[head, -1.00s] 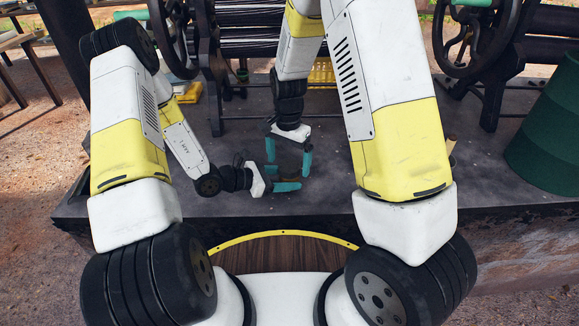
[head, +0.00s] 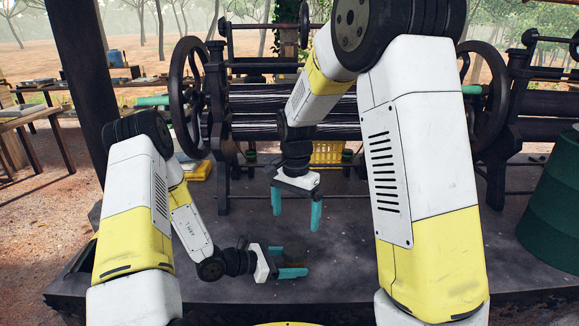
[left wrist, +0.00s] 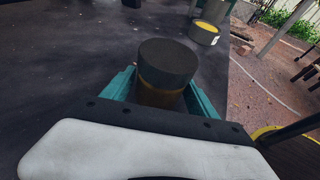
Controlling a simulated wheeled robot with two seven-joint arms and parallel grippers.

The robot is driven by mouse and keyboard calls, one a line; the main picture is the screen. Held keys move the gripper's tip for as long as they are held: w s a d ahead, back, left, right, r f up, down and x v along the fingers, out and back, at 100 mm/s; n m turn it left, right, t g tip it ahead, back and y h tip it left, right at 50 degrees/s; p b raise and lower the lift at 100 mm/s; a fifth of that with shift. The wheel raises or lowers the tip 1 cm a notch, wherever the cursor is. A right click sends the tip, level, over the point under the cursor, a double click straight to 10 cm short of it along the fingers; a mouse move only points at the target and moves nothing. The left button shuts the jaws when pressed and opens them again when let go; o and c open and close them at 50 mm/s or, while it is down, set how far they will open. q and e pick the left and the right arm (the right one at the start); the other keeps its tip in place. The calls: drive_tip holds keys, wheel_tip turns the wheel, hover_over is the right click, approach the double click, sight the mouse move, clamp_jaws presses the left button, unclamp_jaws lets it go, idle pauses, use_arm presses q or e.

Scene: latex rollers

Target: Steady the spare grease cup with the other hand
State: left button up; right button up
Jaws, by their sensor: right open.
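The spare grease cup is a short round cup with a dark top and brown-amber lower side; it shows in the left wrist view (left wrist: 168,62) and in the head view (head: 294,251). My left gripper (head: 292,262) lies low and level over the bench, its teal fingers shut on the cup's two sides. The cup looks upright; its base is hidden in the left wrist view. My right gripper (head: 296,212) is open and empty, fingers pointing down, above and beyond the cup, clear of it.
A second cup with a yellow top (left wrist: 205,33) stands near the bench edge. The dark roller machine (head: 270,105) with handwheels is behind, with a yellow crate (head: 327,152) below it. A green drum (head: 550,215) is at right. The bench between is mostly clear.

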use_arm(q)
drive_tip(key=shift+o, duration=0.9)
